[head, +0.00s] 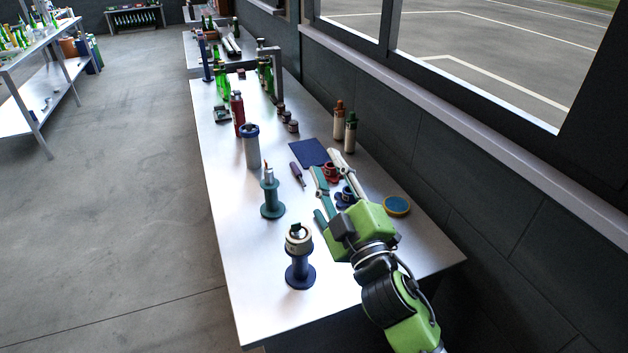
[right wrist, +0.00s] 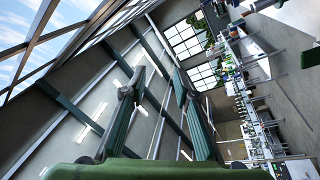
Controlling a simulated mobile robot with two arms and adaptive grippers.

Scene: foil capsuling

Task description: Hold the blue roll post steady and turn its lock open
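The blue roll post (head: 299,274) stands upright on the near part of the metal table, with a wide blue base. A cream roll (head: 298,240) sits on its top, with a small dark green part (head: 296,230) above it that may be the lock; its setting is too small to tell. My right gripper (head: 326,163) is to the right of the post and apart from it, its fingers pointing toward the back of the table. The fingers are spread with nothing between them, as the right wrist view (right wrist: 158,78) also shows. My left gripper is not in view.
A teal post (head: 271,198) stands behind the blue one. A purple screwdriver (head: 297,174), a blue mat (head: 309,153), a red fitting (head: 332,171), a blue fitting (head: 345,197) and a round blue-yellow disc (head: 396,206) lie around my right gripper. The table's near-left surface is clear.

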